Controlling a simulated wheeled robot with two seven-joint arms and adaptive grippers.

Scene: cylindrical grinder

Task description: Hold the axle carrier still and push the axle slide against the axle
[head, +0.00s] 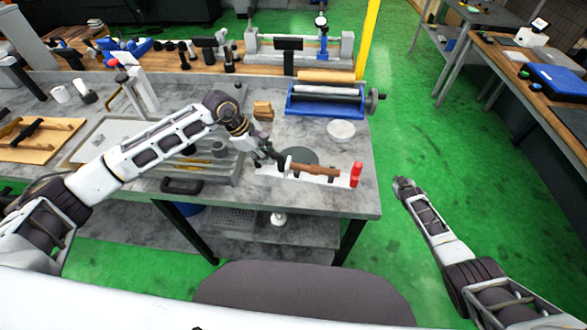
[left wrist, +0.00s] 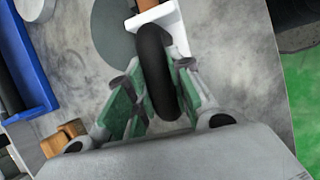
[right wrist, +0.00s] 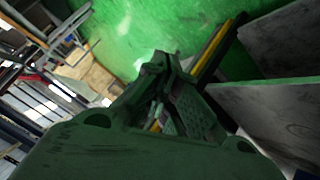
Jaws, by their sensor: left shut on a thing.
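The white axle carrier (head: 275,173) lies near the table's right front corner, with the brown axle (head: 318,168) along it. A red piece (head: 356,174) stands at its right end. My left gripper (head: 272,157) is at the carrier's left end. In the left wrist view its green fingers (left wrist: 152,90) are shut on a black rounded part (left wrist: 154,60), which hides part of the white carrier (left wrist: 172,22). I cannot tell whether this part is the axle slide. My right gripper (head: 403,186) is empty, right of the table over the floor; its fingers (right wrist: 163,75) look closed together.
A white dish (head: 341,130) and a blue tray with rollers (head: 325,106) lie behind the carrier. A grey round mat (head: 299,156) is just behind the axle. A grey drawer unit (head: 215,160) stands to the left.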

